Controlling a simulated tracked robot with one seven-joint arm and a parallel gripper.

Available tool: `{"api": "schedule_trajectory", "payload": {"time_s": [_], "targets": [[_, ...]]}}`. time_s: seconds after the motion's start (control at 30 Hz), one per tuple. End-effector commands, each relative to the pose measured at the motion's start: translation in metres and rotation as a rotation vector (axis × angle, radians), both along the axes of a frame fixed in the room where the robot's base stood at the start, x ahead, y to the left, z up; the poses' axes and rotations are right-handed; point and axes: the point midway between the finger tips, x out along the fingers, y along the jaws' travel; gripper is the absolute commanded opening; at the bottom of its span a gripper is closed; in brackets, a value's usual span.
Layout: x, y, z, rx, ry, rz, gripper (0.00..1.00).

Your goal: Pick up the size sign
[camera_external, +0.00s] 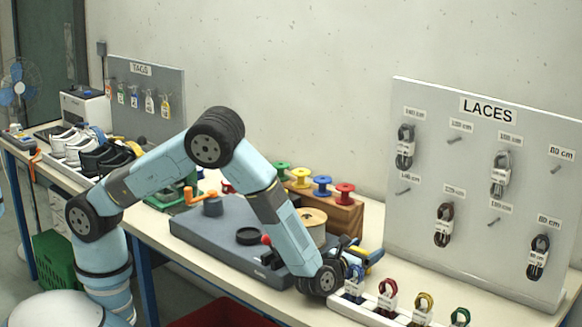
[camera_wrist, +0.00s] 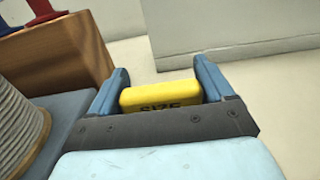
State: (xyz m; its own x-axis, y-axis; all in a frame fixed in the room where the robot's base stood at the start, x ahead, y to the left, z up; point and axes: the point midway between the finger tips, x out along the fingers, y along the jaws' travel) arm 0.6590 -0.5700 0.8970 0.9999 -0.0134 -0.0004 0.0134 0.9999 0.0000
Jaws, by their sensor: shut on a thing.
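The size sign (camera_wrist: 160,95) is a yellow block with dark letters reading "SIZE", partly cut off by my gripper body in the wrist view. My gripper (camera_wrist: 163,86) has its two blue fingers on either side of the sign and is shut on it. In the external view my gripper (camera_external: 364,257) is at the right end of the grey machine, above the bench. A bit of yellow shows between the fingers there. Whether the sign touches the bench is hard to tell.
A wooden spool rack (camera_external: 340,214) stands behind my gripper, with a cord spool (camera_wrist: 20,135) to its left in the wrist view. A tray of coloured lace bundles (camera_external: 388,290) lies in front. The LACES board (camera_external: 475,190) stands right; bare bench lies before it.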

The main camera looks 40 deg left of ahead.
Motion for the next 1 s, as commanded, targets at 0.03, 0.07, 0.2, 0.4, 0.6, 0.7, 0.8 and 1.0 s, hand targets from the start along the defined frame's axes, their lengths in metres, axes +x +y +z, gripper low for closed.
{"api": "schedule_trajectory", "payload": {"time_s": [0.03, 0.07, 0.2, 0.4, 0.6, 0.7, 0.8, 1.0], "targets": [[0.000, 0.000, 0.000, 0.000, 0.000, 0.000, 0.52], [0.000, 0.000, 0.000, 0.000, 0.000, 0.000, 0.49], [0.000, 0.000, 0.000, 0.000, 0.000, 0.000, 0.48], [0.000, 0.000, 0.006, -0.002, -0.001, 0.000, 0.48], [0.000, 0.000, 0.036, -0.004, -0.002, 0.000, 0.48], [0.000, 0.000, 0.054, -0.004, -0.001, -0.001, 0.48], [0.000, 0.000, 0.071, -0.003, -0.001, 0.000, 0.48], [0.000, 0.000, 0.094, -0.002, -0.001, 0.000, 0.48]]}}
